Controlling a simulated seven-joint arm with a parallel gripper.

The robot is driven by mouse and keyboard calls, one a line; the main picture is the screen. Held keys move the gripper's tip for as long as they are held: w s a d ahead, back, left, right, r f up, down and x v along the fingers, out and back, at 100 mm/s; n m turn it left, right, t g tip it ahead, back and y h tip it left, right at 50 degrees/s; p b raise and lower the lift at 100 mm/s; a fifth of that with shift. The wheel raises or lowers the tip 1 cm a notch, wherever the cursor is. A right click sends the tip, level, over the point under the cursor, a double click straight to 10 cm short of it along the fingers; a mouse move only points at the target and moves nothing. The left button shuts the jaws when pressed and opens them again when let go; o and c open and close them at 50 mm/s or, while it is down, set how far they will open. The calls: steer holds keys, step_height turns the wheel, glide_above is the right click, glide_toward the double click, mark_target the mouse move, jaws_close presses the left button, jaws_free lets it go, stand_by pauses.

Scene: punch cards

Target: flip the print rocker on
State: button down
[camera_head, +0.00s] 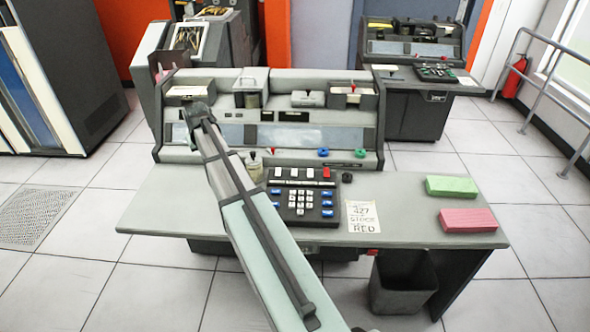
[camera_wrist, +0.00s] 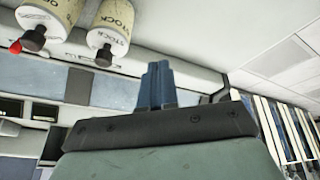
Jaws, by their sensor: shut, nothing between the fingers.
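I cannot tell which switch is the print rocker; labels are too small to read. A row of white switches and one red switch (camera_head: 326,173) runs along the top of the dark keypad (camera_head: 300,205) on the desk. The grey card punch machine (camera_head: 350,142) stands behind it, with small controls on its front. My gripper (camera_head: 197,112) is at the machine's left part, above the desk and left of the keypad. My arm hides part of the machine and desk. In the wrist view my gripper's fingers (camera_wrist: 157,85) are together, with nothing between them.
A handwritten note (camera_head: 362,216), green block (camera_head: 451,186) and pink block (camera_head: 467,220) lie on the desk. A bin (camera_head: 403,290) stands below. The desk's left part is clear.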

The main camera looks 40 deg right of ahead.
steer(key=s+d+r+m+g, duration=0.2)
steer(key=s+d+r+m, duration=0.1)
steer(key=s+d, duration=0.8)
step_height(320, 180, up, 3)
steer(key=m+g+y, duration=0.2)
steer(key=m, duration=0.2)
glide_above(295, 175)
steer(key=shift+s, duration=0.15)
steer(key=shift+f, duration=0.1)
step_height(295, 175, down, 14)
